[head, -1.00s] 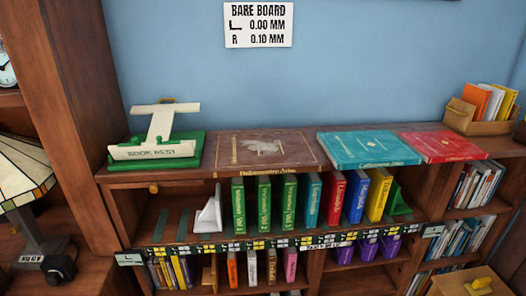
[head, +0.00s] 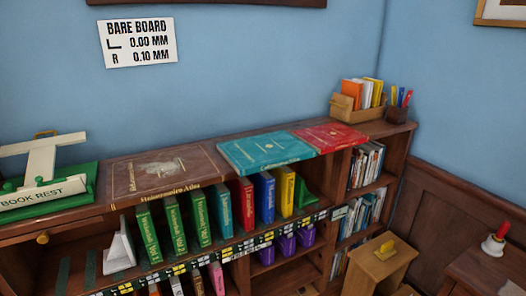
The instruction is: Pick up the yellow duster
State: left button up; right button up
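Neither of my grippers shows in the head view.
The bookcase (head: 95,219) runs across the left and middle, with large flat books on top and upright books below. A green and white book rest (head: 45,190) stands at left. A side table (head: 478,268) with a red-handled bell (head: 495,240) stands at right.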

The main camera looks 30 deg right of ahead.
aim_at(387, 250)
jog(key=z, duration=1.95)
jog(key=i+j+z, duration=0.2)
jog(key=i, duration=0.45)
jog(key=l, duration=0.15)
